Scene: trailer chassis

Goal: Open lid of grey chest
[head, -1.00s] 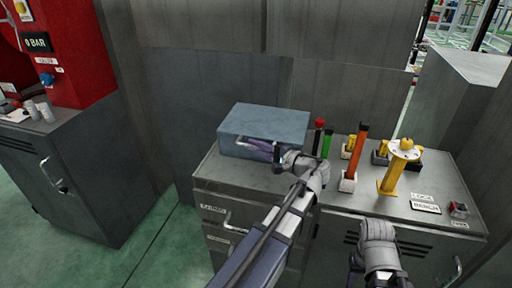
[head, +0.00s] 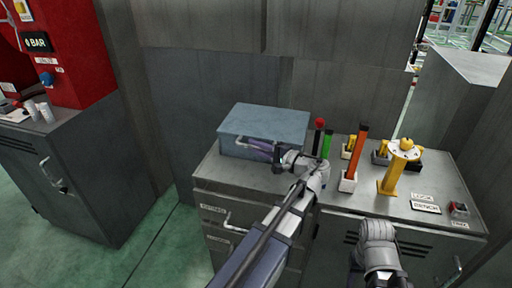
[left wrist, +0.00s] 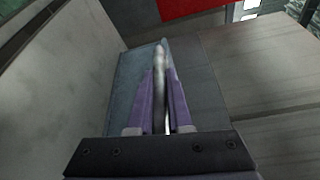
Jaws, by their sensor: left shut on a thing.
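The grey chest (head: 265,120) stands at the left of the workbench top, and its lid looks closed. A pale bar-like handle (left wrist: 160,75) at the chest's front lies between the purple fingers in the left wrist view. My left gripper (head: 258,146) is at the chest's front face, shut on this handle. The fingers hide part of the handle and front. A grey part of my right arm shows at the lower right in the head view, but its fingers are not visible.
Right of the chest on the bench (head: 450,188) stand a red-topped post (head: 319,124), a green post (head: 327,145), an orange bar (head: 356,150) and a yellow stand (head: 392,177). A wall rises behind. A grey cabinet (head: 80,185) with red equipment stands at the left.

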